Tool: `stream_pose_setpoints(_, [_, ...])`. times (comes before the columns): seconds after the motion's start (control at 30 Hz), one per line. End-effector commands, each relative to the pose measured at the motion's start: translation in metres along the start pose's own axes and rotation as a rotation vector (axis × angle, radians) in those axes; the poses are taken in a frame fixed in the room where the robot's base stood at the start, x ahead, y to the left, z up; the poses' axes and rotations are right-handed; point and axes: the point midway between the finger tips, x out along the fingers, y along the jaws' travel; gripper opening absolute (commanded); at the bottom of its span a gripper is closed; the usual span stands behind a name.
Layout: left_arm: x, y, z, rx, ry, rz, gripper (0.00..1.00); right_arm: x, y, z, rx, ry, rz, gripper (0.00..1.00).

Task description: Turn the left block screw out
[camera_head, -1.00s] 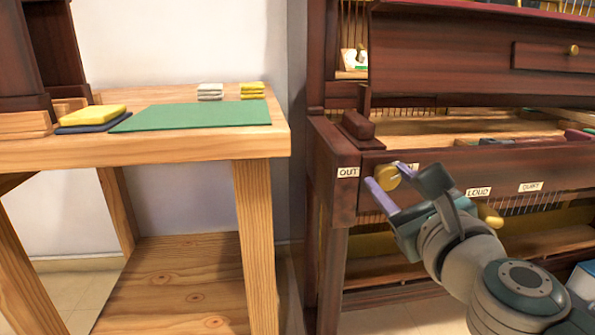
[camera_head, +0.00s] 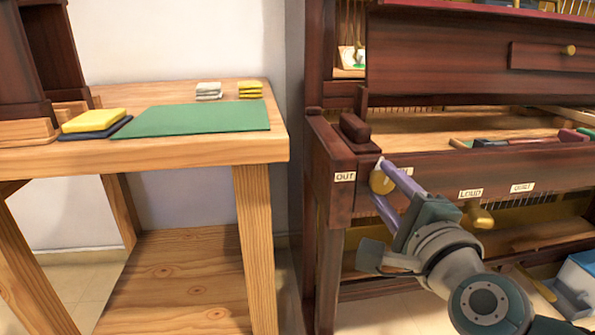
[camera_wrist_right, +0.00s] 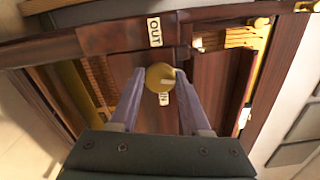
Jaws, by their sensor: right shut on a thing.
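The left block screw is a round brass knob (camera_head: 381,181) on the front of the dark wooden piano, just right of the "OUT" label (camera_head: 345,176). In the right wrist view the knob (camera_wrist_right: 160,77) sits between the two fingertips, with the "OUT" label (camera_wrist_right: 154,31) above it and another label partly hidden below it. My right gripper (camera_head: 382,178) is shut on the knob, with its purple fingers on either side. My left gripper is not in view.
A wooden bench (camera_head: 200,150) at the left holds a green mat (camera_head: 190,119) and folded cloths. The "LOUD" label (camera_head: 470,194) and a second brass knob (camera_head: 481,217) are further right on the piano. A gap separates bench and piano.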

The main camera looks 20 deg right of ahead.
Motion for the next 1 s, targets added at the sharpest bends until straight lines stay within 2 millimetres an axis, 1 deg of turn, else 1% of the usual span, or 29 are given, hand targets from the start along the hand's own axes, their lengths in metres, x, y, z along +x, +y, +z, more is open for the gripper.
stream_pose_setpoints(0.03, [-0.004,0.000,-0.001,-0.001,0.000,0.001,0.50,0.000,-0.002,0.000,-0.047,0.000,0.000,0.00])
stream_pose_setpoints(0.3, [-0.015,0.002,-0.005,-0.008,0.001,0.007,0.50,0.000,-0.002,0.001,-0.302,0.001,0.000,0.00])
stream_pose_setpoints(1.0, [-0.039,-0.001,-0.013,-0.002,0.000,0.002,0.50,0.000,-0.002,0.001,-0.965,0.001,-0.001,0.00])
